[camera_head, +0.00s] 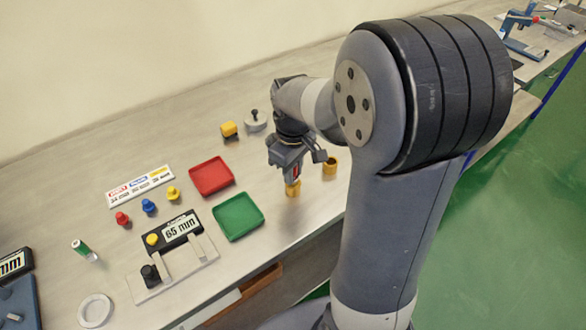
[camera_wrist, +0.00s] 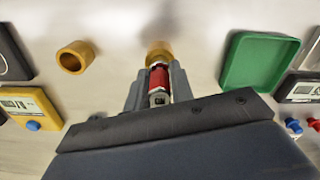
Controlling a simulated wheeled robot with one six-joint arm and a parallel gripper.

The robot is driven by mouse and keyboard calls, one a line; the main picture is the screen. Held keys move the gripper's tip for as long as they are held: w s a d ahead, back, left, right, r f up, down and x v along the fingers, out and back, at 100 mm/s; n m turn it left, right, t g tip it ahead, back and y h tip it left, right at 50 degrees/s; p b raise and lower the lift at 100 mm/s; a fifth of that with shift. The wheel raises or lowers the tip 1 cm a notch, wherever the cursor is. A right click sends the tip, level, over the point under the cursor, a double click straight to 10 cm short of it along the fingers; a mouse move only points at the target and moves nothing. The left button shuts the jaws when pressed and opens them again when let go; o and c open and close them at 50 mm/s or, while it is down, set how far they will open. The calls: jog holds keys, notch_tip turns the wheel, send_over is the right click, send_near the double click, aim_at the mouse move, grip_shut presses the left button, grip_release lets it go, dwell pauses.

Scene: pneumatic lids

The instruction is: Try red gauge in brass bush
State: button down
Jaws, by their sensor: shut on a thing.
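My gripper (camera_wrist: 158,82) is shut on the red gauge (camera_wrist: 157,78), which points away from the wrist between the two fingers. A brass bush (camera_wrist: 158,52) lies straight beyond the gauge's far end. In the head view my gripper (camera_head: 295,172) is low over the bench, directly above this brass bush (camera_head: 292,189). The gauge's tip meets or overlaps the bush in view; I cannot tell whether it is inside the bore. A second brass bush (camera_wrist: 75,57) stands apart with its bore open; it also shows in the head view (camera_head: 330,167).
A green tray (camera_head: 239,217) and a red tray (camera_head: 211,177) lie left of my gripper. Beyond them are red (camera_head: 122,219), blue (camera_head: 148,206) and yellow (camera_head: 173,193) knobbed pieces and a 65 mm display fixture (camera_head: 181,231). A yellow block (camera_head: 229,129) stands behind.

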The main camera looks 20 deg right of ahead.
jog(key=shift+r+p, duration=0.35)
jog(key=shift+p, duration=0.05)
dwell(0.8)
jog(key=shift+r+p, duration=2.05)
jog(key=shift+r, duration=0.4)
